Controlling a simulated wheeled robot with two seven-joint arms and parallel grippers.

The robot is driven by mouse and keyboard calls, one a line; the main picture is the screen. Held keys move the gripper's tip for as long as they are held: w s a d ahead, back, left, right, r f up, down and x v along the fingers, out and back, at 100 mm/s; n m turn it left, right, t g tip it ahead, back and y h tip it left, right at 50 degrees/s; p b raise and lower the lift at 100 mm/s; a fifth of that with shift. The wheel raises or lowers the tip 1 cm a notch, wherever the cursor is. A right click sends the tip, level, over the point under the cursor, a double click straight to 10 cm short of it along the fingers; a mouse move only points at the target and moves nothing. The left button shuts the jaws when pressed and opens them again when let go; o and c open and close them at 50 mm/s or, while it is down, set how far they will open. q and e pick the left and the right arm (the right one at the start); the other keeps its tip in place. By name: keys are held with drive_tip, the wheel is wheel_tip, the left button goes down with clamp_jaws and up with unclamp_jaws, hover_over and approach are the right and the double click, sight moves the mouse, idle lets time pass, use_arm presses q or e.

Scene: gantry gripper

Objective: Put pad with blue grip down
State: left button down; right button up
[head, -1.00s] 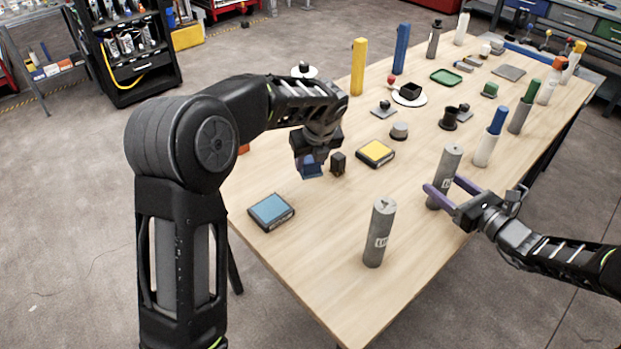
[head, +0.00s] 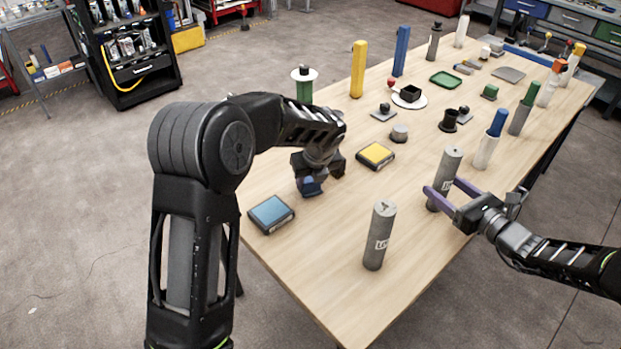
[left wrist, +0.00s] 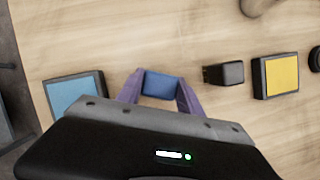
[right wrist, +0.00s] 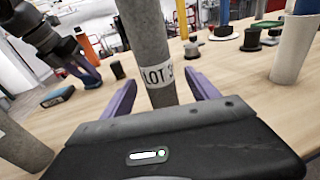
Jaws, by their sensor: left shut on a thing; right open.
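The pad with the blue grip (head: 312,187) is between the fingers of my left gripper (head: 309,180), low over the near left part of the table. In the left wrist view its blue grip (left wrist: 161,85) sits between the purple fingertips. The pad's underside is hidden, and I cannot tell whether it touches the table. A blue-topped square block (head: 270,213) lies to its left and a yellow-topped one (head: 375,155) to its right. My right gripper (head: 442,189) is open, with a grey labelled cylinder (right wrist: 150,50) standing upright between or just beyond its fingers.
A small black block (left wrist: 224,73) stands close to the right of my left gripper. Another grey cylinder (head: 379,236) stands near the front of the wooden table (head: 325,250). Several coloured posts and small parts stand farther back. Bare wood lies in front of the left gripper.

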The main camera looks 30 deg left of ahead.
use_arm(q)
drive_tip(key=c, duration=0.8)
unclamp_jaws()
drive_tip(key=shift+f, duration=0.1)
drive_tip(key=shift+o, duration=0.2)
drive_tip(key=v, duration=1.2)
drive_tip(key=shift+w+a, duration=0.1)
